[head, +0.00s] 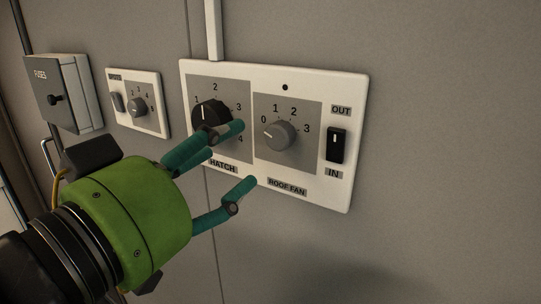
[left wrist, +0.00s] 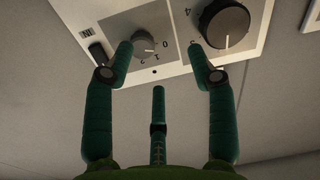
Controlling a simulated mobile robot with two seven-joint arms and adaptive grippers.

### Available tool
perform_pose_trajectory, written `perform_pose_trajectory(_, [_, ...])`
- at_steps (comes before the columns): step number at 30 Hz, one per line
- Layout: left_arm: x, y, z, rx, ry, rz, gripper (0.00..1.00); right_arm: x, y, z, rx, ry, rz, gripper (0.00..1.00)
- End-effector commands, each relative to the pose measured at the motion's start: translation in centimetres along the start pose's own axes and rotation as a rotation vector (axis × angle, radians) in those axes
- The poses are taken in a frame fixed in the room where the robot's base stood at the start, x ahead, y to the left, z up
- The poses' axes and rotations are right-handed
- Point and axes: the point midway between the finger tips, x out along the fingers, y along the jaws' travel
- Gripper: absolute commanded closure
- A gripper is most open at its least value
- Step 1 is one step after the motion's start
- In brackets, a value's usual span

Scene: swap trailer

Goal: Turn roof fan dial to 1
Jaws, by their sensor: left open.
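The grey roof fan dial (head: 279,135) is on the right half of a white wall panel (head: 347,185), above the ROOF FAN label (head: 287,186). Its light pointer line points left, nearest the 0. The numbers 0 to 3 run around it. My left gripper (head: 243,156) is green with dark teal fingers. It is open and empty, in front of the panel and left of the dial. In the left wrist view, the dial (left wrist: 143,42) appears upside down by the left fingertip, and contact cannot be told. My right gripper is out of view.
The black hatch dial (head: 208,113) is close left of the roof fan dial, partly behind my fingers. An OUT/IN switch (head: 336,145) is at the right. A smaller panel (head: 153,122) and a grey fuse box (head: 76,90) are farther left. The wall at right is clear.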

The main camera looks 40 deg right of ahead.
Motion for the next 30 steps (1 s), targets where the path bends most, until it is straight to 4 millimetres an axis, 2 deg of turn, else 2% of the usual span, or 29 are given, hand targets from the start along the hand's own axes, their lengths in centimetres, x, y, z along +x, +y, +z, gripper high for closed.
perform_pose_trajectory(1, [-0.5,1.3,0.1,0.027,0.000,0.019,0.44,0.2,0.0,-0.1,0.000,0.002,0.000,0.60])
perform_pose_trajectory(5, [-0.4,2.6,0.1,0.049,-0.007,0.039,0.44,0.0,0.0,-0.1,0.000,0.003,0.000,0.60])
perform_pose_trajectory(18, [5.5,2.8,-0.1,0.046,-0.006,0.038,0.44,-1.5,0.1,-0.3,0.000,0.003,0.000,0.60])
perform_pose_trajectory(29, [6.1,2.8,0.1,0.049,-0.003,0.038,0.44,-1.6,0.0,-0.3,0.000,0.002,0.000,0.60])
perform_pose_trajectory(30, [6.1,2.8,0.1,0.049,-0.003,0.038,0.60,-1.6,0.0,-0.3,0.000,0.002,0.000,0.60])
